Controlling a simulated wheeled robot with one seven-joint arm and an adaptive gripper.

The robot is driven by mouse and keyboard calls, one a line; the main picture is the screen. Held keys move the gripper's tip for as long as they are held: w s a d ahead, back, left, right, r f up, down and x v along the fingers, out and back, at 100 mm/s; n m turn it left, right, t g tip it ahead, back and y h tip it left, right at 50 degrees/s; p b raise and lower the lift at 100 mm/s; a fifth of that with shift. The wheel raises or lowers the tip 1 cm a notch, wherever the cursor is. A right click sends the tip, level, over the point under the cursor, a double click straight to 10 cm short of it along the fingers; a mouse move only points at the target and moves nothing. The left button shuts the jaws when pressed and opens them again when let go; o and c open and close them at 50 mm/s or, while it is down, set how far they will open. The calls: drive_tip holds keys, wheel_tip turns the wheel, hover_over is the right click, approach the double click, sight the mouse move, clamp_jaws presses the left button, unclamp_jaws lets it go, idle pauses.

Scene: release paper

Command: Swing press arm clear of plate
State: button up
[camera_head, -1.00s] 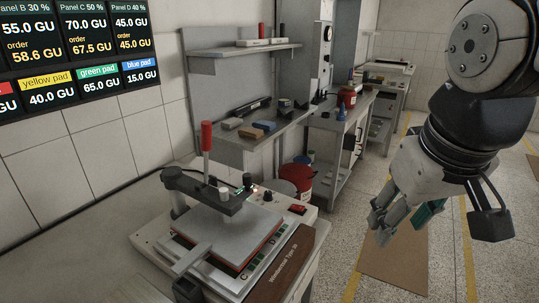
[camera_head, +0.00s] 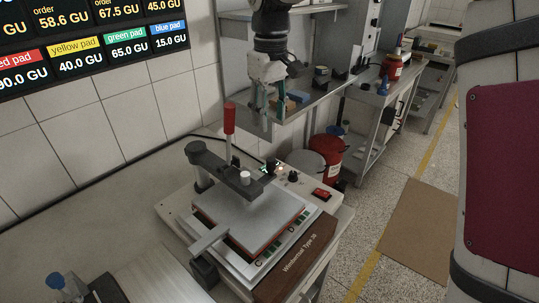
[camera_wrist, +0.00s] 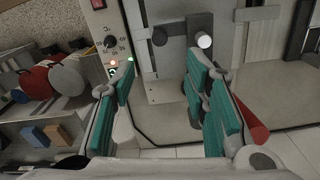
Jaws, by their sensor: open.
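The press (camera_head: 175,212) stands on the bench in the head view. Its dark press arm (camera_head: 222,172) reaches from a post at the left out over the grey plate (camera_head: 252,216), with a pale knob on it. A red-handled lever (camera_head: 229,120) stands upright by the arm. My gripper (camera_head: 267,122) is above and behind the press, pointing down, apart from the lever. In the wrist view my gripper (camera_wrist: 165,105) has its teal-padded fingers wide apart with nothing between them. The red handle (camera_wrist: 248,112) shows beyond the right finger, partly hidden by it. The press arm (camera_wrist: 193,62) also shows there.
A wall shelf (camera_head: 318,92) with small blocks is behind my gripper. Red buckets (camera_head: 326,152) stand right of the press. A small item with a blue knob (camera_head: 57,281) sits at the front left. A display (camera_head: 100,45) hangs on the wall.

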sight(271, 159)
wheel_tip(271, 159, down, 13)
drive_tip(key=shift+s+d+f+p, duration=0.1)
drive_tip(key=shift+f+p, duration=0.05)
drive_tip(key=shift+p, duration=0.95)
clamp_jaws()
